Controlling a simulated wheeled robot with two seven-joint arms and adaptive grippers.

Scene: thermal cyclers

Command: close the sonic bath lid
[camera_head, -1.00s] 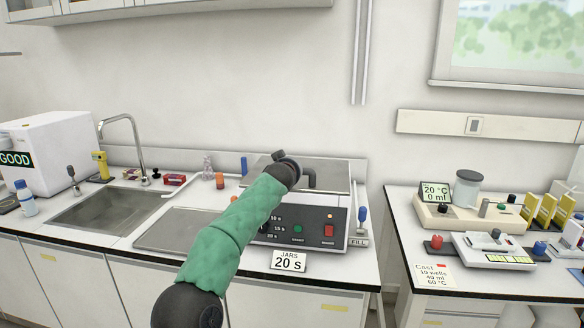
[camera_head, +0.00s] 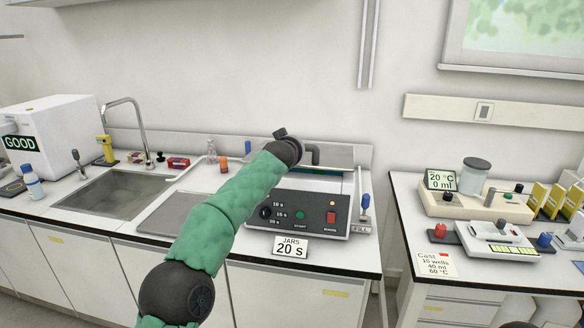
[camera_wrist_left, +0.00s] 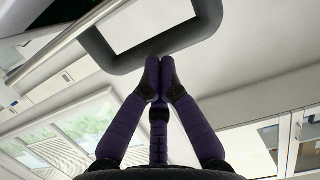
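The sonic bath (camera_head: 318,212) stands on the bench in the middle of the head view, with its dark control panel facing me. Its lid (camera_head: 337,157) shows as a narrow foreshortened strip, apparently raised, partly hidden by my left wrist. The dark lid handle (camera_head: 314,152) sticks out beside that wrist. In the left wrist view the handle (camera_wrist_left: 112,62) is a thick dark loop on a pale surface. My left gripper (camera_wrist_left: 160,65) has its purple fingers together, tips at the handle's bar; I see nothing between them and cannot tell if they touch it.
A sink (camera_head: 125,192) with a tall faucet (camera_head: 135,135) lies left of the bath. Another bench (camera_head: 470,268) stands right, across a gap.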

